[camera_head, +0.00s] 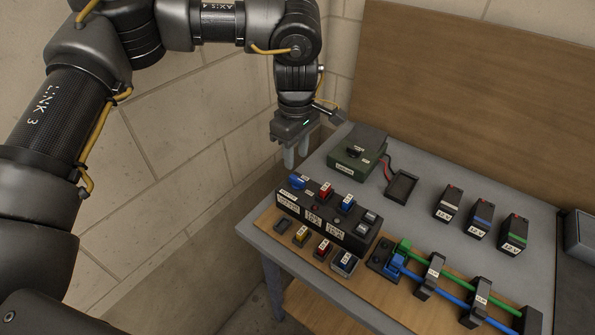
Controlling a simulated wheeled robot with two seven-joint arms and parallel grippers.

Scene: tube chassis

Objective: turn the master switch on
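A long black chassis (325,218) with white labels lies at the table's left edge. Red and blue blocks (325,190) and light rocker-like parts (367,217) are also on the chassis top. My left gripper (296,157) hangs above and behind the blue knob, fingers pointing down, apart and empty, not touching anything. My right gripper is not in view.
A green box (355,157) with a black knob stands behind the chassis, wired to a small black tray (401,186). Several batteries (480,220) stand at right. Green and blue tubes (457,277) run through black holders. Small coloured parts (322,249) lie in front. Walls rise at left and back.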

